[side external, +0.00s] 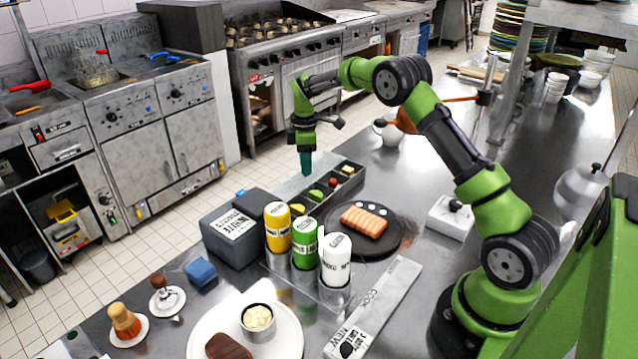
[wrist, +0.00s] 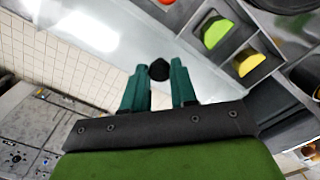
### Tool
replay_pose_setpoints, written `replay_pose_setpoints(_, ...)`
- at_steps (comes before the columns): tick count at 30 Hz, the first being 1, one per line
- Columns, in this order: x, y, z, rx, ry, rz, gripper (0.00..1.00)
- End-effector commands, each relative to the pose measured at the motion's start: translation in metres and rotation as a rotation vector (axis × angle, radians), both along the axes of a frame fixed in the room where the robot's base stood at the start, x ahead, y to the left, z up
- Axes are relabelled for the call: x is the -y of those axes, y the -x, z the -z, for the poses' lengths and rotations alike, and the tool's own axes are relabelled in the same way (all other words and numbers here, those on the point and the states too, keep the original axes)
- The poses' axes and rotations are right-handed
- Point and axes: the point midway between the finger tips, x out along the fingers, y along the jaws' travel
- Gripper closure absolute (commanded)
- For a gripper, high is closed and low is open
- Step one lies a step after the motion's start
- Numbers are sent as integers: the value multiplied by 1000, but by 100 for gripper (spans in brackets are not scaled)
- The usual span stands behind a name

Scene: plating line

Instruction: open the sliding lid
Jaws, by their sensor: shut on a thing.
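The condiment box (side external: 322,203) is dark, with a row of compartments holding green, yellow and red food. It also shows in the wrist view (wrist: 212,12), at the upper right. The sliding lid (side external: 287,186) is a pale, see-through panel on the far left side of the box, beside the open-looking compartments; in the wrist view the lid (wrist: 112,35) runs diagonally. My gripper (side external: 306,170) points down at the lid. In the wrist view its teal fingers (wrist: 159,82) are shut on a small black knob (wrist: 159,69). The knob is hidden in the side view.
Yellow, green and white bottles (side external: 306,245) stand in front of the box. A dark plate (side external: 393,240) with salmon slices is to the right. A dark labelled box (side external: 222,247) stands to the left. The counter edge and tiled floor lie beyond the lid.

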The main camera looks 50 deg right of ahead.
Motion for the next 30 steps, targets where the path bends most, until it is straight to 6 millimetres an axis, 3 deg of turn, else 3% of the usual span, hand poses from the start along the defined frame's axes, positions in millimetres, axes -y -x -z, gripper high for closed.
replay_pose_setpoints(12, 0, -7, -1, 3, 1, 1, 100)
replay_pose_setpoints(13, 0, -7, -1, 3, 1, 1, 72)
replay_pose_setpoints(18, 0, -7, -1, 2, 1, 1, 48)
replay_pose_setpoints(26, 0, -6, -1, 1, 0, 1, 48)
replay_pose_setpoints(30, 0, -7, -10, 3, 1, 2, 48)
